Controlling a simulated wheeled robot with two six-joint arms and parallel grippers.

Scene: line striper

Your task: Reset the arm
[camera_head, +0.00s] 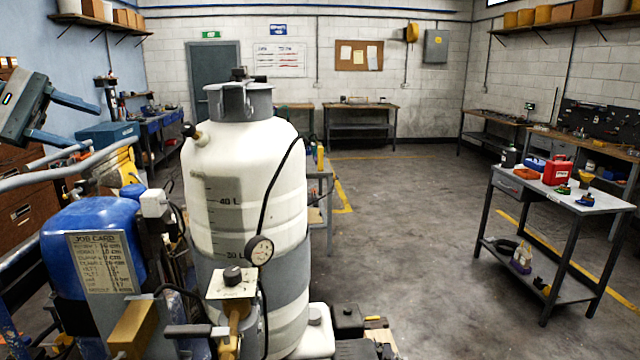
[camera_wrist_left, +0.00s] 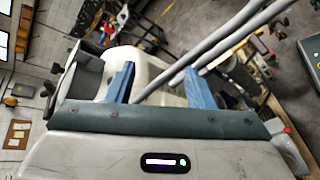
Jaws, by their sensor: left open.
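My left gripper (camera_head: 84,122) is at the upper left of the head view, with its two blue fingers spread and pointing right. Nothing is between the fingers, and it is apart from the white tank. In the left wrist view the fingers (camera_wrist_left: 158,86) also stand apart, with the tank and grey handlebar tubes (camera_wrist_left: 205,55) beyond them. The line striper's white tank (camera_head: 240,185) stands upright in the middle of the head view, with a grey lid and a dial gauge (camera_head: 260,250). My right gripper is in neither view.
A blue rounded unit (camera_head: 88,240) with a job card (camera_head: 100,262) sits left of the tank. Grey handlebars (camera_head: 60,172) run below my left gripper. A table (camera_head: 590,203) with a red can (camera_head: 557,172) stands at right. The floor between is clear.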

